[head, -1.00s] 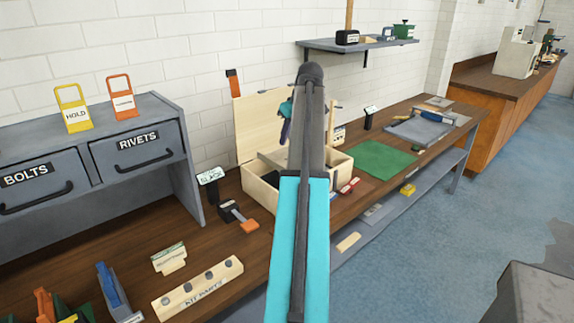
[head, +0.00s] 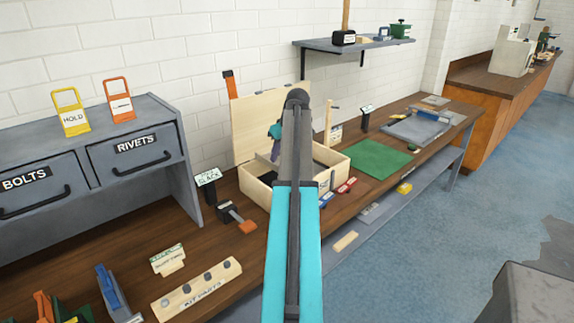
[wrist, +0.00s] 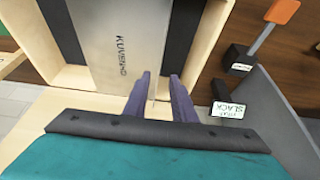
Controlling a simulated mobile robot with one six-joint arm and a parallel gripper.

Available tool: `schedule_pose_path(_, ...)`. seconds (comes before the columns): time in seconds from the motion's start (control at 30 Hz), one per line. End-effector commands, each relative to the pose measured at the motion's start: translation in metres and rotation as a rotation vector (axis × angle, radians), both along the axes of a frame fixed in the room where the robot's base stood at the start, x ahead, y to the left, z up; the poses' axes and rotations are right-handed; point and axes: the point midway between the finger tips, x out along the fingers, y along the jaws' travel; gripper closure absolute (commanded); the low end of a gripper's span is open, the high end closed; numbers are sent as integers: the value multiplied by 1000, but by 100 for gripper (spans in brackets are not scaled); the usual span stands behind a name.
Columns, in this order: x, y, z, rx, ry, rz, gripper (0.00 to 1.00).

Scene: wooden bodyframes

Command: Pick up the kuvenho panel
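The kuvenho panel (wrist: 120,45) is a grey plate with its name printed along it. In the wrist view it sits inside the open wooden box (head: 259,190), between dark inner areas. My gripper (wrist: 160,92) has its two purple fingers apart, at the near end of the panel, with a thin pale edge showing between them. I cannot tell whether the fingers touch it. In the head view my gripper (head: 275,146) is over the left part of the box, partly behind my arm, which hides much of the box and panel.
The box lid (head: 258,118) stands raised at the back. A green mat (head: 378,160) lies to the right. A grey drawer cabinet (head: 165,110) is at the left.

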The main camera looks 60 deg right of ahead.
Motion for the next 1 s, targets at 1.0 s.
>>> schedule_pose_path(1.0,18,-6,-45,-1,0,2,76)
